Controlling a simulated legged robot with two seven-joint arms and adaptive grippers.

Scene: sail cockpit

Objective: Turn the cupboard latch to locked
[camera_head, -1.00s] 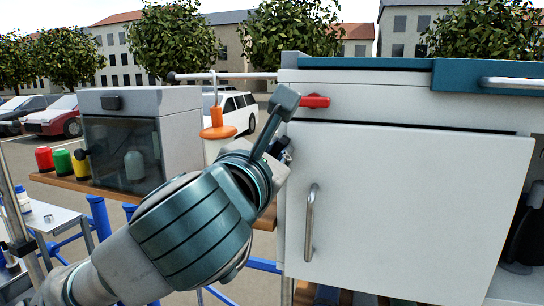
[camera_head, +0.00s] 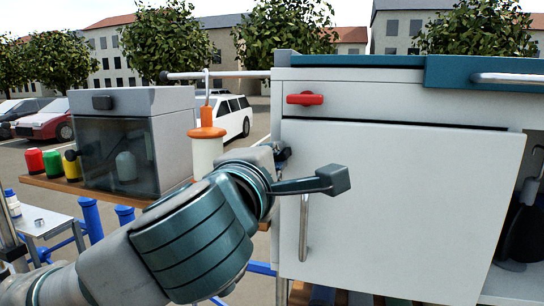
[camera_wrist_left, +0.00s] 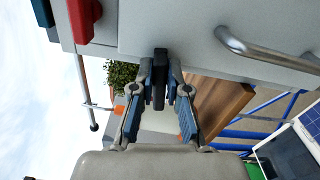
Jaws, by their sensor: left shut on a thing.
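The white cupboard (camera_head: 400,190) fills the right of the head view, its door closed or nearly so. My left gripper (camera_head: 283,153) is at the upper left edge of the door, its fingertips mostly hidden by my own wrist. In the left wrist view, my gripper (camera_wrist_left: 160,88) is shut on a small dark latch (camera_wrist_left: 159,68) that sticks out from the cupboard edge between the fingertips. The latch's exact angle against the cupboard is hard to tell. My right gripper is in neither view.
A red knob (camera_head: 305,98) sits just above the gripper, and a vertical metal handle (camera_head: 304,228) is on the door. A grey box with a dark glass front (camera_head: 115,155) and a white-and-orange cylinder (camera_head: 206,150) stand at left.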

